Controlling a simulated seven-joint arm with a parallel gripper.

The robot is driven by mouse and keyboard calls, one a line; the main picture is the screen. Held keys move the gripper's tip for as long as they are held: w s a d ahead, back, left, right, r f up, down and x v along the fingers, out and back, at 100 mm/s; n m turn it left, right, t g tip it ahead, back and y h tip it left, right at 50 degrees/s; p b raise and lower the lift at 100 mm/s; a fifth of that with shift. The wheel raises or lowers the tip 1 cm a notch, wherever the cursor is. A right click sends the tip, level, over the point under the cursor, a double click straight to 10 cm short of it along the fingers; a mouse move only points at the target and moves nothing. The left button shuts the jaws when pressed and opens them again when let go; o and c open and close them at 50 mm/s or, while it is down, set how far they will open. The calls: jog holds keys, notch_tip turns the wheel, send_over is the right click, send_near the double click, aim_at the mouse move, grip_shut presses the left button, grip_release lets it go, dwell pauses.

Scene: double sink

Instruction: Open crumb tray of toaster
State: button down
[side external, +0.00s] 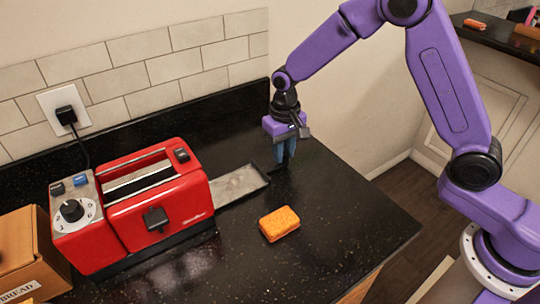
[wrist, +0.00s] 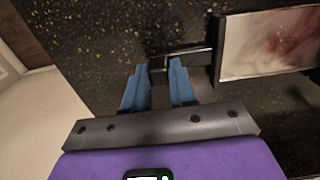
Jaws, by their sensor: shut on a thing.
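A red toaster (side external: 165,213) stands on the black countertop, with its grey dial end on the left. Its crumb tray (side external: 238,184) sticks out from the right side, a flat grey pan with a dark rim. In the wrist view the tray (wrist: 268,48) shows reddish-brown stains, and its dark handle (wrist: 186,54) reaches toward my fingers. My gripper (side external: 283,165) points down at the tray's outer end. In the wrist view my blue fingers (wrist: 162,70) are shut on the handle, with a gap between them. The exact contact is hard to see.
An orange sponge (side external: 279,224) lies on the counter in front of the tray. A cardboard bread box (side external: 28,250) stands left of the toaster. The cord runs to a wall outlet (side external: 64,108). The counter right of my gripper is clear to its edge.

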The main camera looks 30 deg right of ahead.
jog(key=shift+d, duration=0.25)
jog(key=c, duration=0.9)
grip_release()
notch_tip(320, 180, up, 18)
jog(key=shift+f, duration=0.25)
jog(key=s+d+f+n, duration=0.2)
jog(key=s+d+n, duration=0.1)
jog(key=s, duration=0.7)
jog(key=s+d+f+n, duration=0.2)
jog(key=s+d+n, duration=0.2)
jog(key=s, duration=0.7)
jog(key=s+d+f+n, duration=0.2)
jog(key=s+n, duration=0.3)
jog(key=s, duration=0.6)
jog(key=shift+s+d+f+n, duration=0.1)
jog(key=shift+d+f+n, duration=0.25)
jog(key=shift+d, duration=0.4)
